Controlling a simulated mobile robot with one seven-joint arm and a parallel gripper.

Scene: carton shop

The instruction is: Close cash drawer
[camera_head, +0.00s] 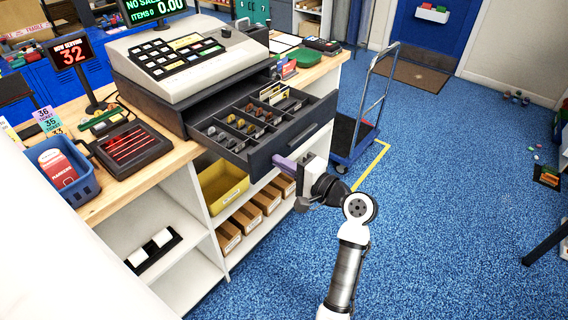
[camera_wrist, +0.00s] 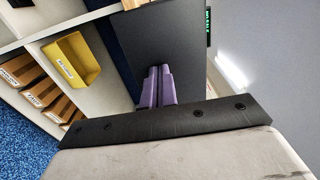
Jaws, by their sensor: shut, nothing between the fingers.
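The cash drawer (camera_head: 258,158) is dark grey and stands pulled out from under the cash register (camera_head: 184,56) on the counter. In the wrist view, the two purple fingers (camera_wrist: 158,88) lie side by side against the dark drawer front (camera_wrist: 155,45). I cannot tell whether they press on it or stop just short.
Shelves below hold a yellow bin (camera_head: 222,186) and several cardboard boxes.

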